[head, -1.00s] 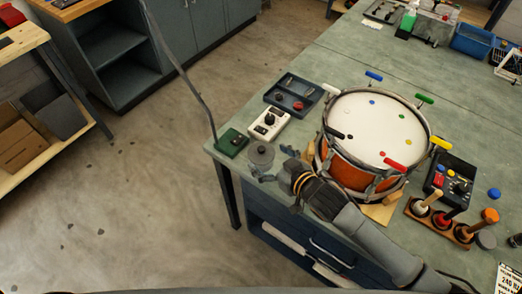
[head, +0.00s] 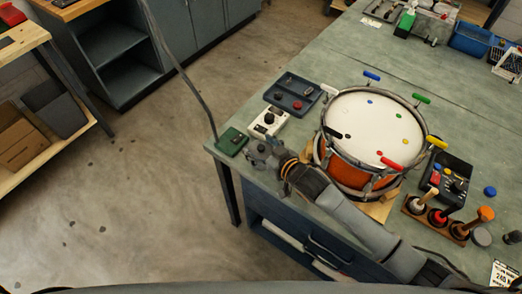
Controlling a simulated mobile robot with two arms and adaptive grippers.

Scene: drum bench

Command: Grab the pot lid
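My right gripper (head: 262,152) reaches in from the lower right to the near left corner of the bench, left of the drum. It is over the spot where the small grey round lid with a knob showed earlier. The gripper now hides the lid almost wholly, so I cannot tell whether the fingers are open or closed on it. My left gripper is not in view.
A drum (head: 372,130) with coloured clamps stands right of my gripper. A white control box (head: 268,122), a dark tray (head: 293,95) and a green box (head: 231,142) lie close by. A mallet rack (head: 440,222) stands at right.

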